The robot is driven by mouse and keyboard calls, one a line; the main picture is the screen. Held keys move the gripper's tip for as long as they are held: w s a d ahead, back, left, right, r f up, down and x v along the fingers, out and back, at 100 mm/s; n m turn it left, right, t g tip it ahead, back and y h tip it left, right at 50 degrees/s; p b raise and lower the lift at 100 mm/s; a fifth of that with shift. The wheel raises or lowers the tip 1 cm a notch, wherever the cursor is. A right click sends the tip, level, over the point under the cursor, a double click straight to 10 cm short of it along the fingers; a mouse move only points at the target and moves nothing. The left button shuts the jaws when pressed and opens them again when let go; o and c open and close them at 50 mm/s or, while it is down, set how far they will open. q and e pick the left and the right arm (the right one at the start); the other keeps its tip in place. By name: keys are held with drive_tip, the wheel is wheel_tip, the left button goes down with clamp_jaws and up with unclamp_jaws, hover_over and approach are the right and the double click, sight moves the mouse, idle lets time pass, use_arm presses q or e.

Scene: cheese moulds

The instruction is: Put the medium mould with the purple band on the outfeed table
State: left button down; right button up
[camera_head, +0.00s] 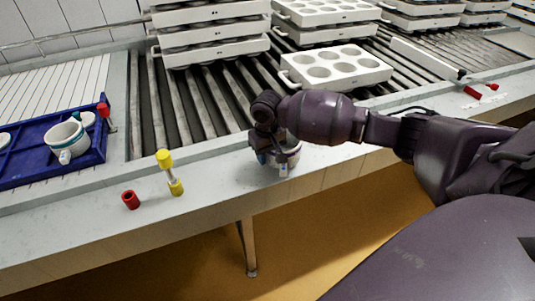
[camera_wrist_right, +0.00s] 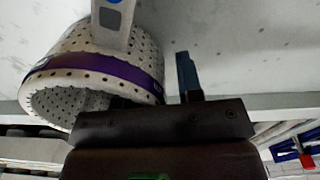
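The mould with the purple band (camera_wrist_right: 120,68) is a white perforated cup, and its inside shows in the right wrist view. A grey tab with a blue dot (camera_wrist_right: 113,18) juts from it. In the head view the mould (camera_head: 292,152) stands near the front ledge's edge, partly hidden by my right gripper (camera_head: 264,150). One dark finger (camera_wrist_right: 187,78) shows just right of the mould's wall, with a gap between them. The other finger is hidden, and the gripper body covers part of the rim. My left gripper is not in view. I cannot tell which surface is the outfeed table.
A blue tray (camera_head: 20,178) at left holds a teal-banded mould (camera_head: 66,139). A red cylinder (camera_head: 131,200) and a yellow-ended piece (camera_head: 170,172) stand on the ledge (camera_head: 220,180). White mould blocks (camera_head: 338,68) sit on the roller conveyor (camera_head: 205,100) behind.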

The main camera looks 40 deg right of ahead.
drive_tip(key=shift+r, duration=0.15)
wheel_tip(320, 180, up, 11)
drive_tip(key=p, duration=0.3)
drive_tip(key=shift+r, duration=0.45)
